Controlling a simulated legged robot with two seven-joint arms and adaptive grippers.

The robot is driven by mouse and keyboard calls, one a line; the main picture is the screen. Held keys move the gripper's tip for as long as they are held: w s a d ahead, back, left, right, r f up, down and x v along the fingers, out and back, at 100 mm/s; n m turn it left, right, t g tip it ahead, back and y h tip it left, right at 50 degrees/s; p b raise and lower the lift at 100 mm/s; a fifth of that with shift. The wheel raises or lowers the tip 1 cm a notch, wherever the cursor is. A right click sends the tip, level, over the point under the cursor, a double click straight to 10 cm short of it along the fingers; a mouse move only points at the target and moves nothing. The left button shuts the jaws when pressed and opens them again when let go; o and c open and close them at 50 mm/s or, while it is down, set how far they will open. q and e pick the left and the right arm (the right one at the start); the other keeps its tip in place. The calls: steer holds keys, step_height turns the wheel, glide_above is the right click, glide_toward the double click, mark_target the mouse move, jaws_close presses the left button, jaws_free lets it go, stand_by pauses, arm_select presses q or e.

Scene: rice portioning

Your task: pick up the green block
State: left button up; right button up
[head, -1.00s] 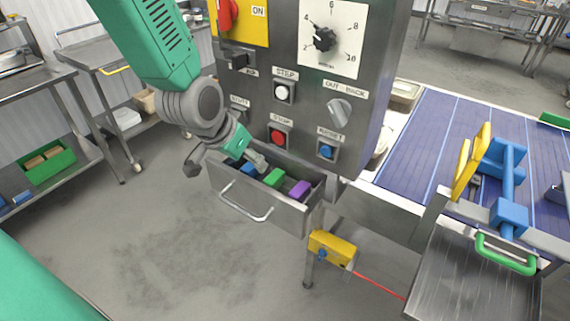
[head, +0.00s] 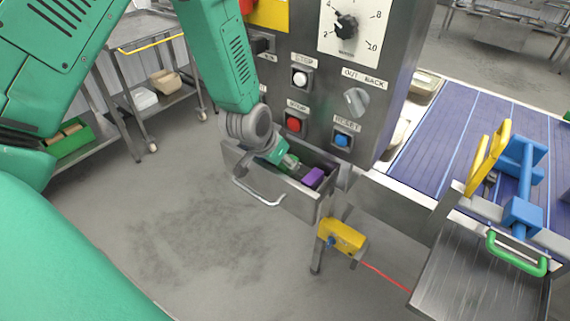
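The open metal drawer (head: 290,200) sticks out below the control panel. My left gripper (head: 291,166) points down into it, right at the green block (head: 289,160). The block is mostly hidden behind the gripper, and only a bit of green shows by the fingers. I cannot tell whether the fingers are around the block or touching it. A purple block (head: 314,177) lies in the drawer just right of the gripper. The blue block is hidden behind my gripper. My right gripper is out of view.
The control panel (head: 375,75) with buttons and knobs rises close behind the drawer. A yellow sensor (head: 343,236) on a post stands below right. A blue conveyor (head: 450,140) and a metal chute (head: 470,280) are to the right. The floor left of the drawer is clear.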

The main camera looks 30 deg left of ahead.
arm_select(q)
steer(key=shift+w+d+f, duration=0.5)
steer(key=shift+w+f, duration=0.15)
steer(key=shift+f, duration=0.15)
steer(key=shift+d, duration=0.25)
steer(key=shift+a, duration=0.25)
jaws_close()
steer(key=shift+s+a+f, duration=0.1)
steer(key=shift+a+f, duration=0.05)
steer(key=shift+a, duration=0.1)
